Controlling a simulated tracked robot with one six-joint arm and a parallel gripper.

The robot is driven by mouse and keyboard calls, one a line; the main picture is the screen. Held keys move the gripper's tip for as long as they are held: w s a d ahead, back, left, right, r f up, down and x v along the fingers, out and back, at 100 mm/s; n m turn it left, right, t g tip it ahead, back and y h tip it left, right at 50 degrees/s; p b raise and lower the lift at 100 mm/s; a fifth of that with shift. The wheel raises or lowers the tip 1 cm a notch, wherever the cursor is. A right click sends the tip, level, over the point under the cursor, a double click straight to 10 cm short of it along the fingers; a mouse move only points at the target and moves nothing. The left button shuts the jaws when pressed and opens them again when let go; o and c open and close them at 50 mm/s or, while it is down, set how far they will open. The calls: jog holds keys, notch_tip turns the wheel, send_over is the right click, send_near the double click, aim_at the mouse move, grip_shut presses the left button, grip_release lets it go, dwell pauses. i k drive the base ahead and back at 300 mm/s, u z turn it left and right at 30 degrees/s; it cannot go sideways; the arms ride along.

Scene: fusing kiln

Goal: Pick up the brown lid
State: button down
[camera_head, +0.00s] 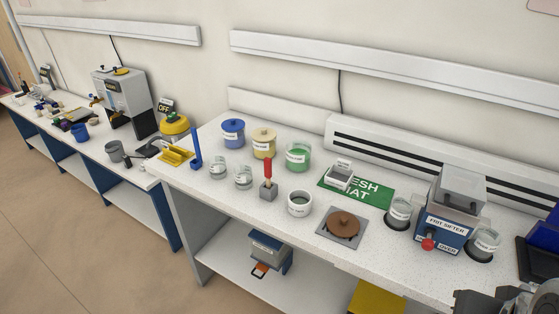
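The brown lid (344,223) is a round, flat disc with a small knob on top. It lies on a grey square plate (327,236) on the speckled white bench, right of the white open jar. Dark and grey parts of my arm show at the bottom right corner, cut off by the picture edge. My gripper (478,301) seems to be the dark end there, in front of and to the right of the lid and apart from it. Its fingers are too unclear to tell whether they are open or shut.
A white jar (299,204), a red-handled tool in a grey block (268,191) and a green mat (372,194) surround the plate. The frit sifter (446,222) stands to the right between glass jars. Blue, yellow and green jars stand behind. Bare bench lies in front of the plate.

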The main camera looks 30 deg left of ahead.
aim_at(341, 225)
jog(key=u, duration=1.1)
